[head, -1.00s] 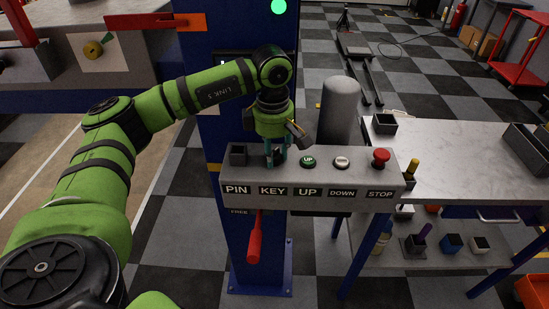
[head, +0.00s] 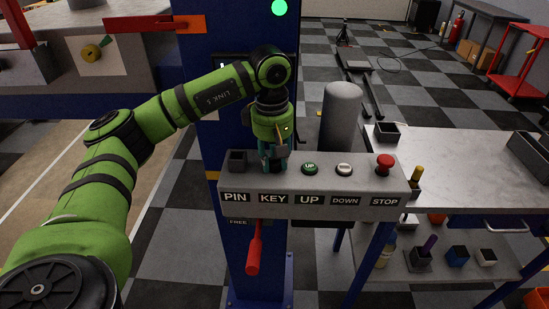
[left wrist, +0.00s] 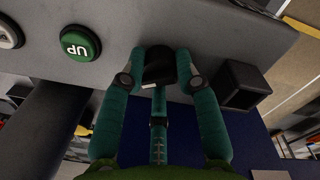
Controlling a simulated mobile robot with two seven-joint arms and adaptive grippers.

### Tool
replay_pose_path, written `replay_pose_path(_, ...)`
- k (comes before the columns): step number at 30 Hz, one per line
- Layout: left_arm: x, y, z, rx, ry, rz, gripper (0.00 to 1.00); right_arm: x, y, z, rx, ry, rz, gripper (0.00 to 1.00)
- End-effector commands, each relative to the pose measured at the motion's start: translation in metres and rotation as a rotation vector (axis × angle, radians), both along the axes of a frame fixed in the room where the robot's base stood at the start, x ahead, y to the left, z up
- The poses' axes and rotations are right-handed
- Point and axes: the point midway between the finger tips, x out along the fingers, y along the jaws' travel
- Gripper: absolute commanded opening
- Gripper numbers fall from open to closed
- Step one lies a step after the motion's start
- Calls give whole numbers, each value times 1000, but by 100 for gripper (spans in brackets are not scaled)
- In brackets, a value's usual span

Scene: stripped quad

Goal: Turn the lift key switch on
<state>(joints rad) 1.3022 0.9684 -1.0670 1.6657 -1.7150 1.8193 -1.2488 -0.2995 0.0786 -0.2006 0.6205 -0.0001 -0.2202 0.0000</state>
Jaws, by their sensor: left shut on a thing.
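The grey control panel (head: 390,199) carries the labels PIN, KEY, UP, DOWN and STOP. My left gripper (head: 275,167) points down at the spot behind the KEY label (head: 273,198). In the left wrist view its two teal fingers (left wrist: 163,72) are shut on the black key switch knob (left wrist: 158,62), one on each side. A small pale mark shows on the knob's near edge. In the head view the knob is hidden by the gripper. I cannot tell whether the switch is on or off. My right gripper is not in view.
The green UP button (head: 310,168), white DOWN button (head: 344,169) and red STOP button (head: 385,163) stand right of the gripper. A dark square socket (head: 237,160) is close on its left. A red lever (head: 254,250) hangs below the panel. A workbench (head: 460,165) stands right.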

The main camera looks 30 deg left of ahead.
Motion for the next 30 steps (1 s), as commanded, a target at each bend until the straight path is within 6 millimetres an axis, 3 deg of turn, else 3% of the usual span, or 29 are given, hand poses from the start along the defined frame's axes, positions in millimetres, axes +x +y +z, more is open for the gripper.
replay_pose_path(9, 0, 0, -1, 1, 3, -4, 0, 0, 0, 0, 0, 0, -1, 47)
replay_pose_path(10, 0, 0, -1, 1, 3, -4, 40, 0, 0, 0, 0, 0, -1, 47)
replay_pose_path(11, 0, 0, -1, 1, 2, -4, 52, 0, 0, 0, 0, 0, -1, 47)
replay_pose_path(12, 0, 0, -1, 1, 2, -3, 56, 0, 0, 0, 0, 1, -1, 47)
replay_pose_path(23, 0, 0, 3, 0, -1, -2, 56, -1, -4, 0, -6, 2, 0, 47)
replay_pose_path(30, -1, 0, 41, -1, -5, -2, 56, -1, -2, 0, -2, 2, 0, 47)
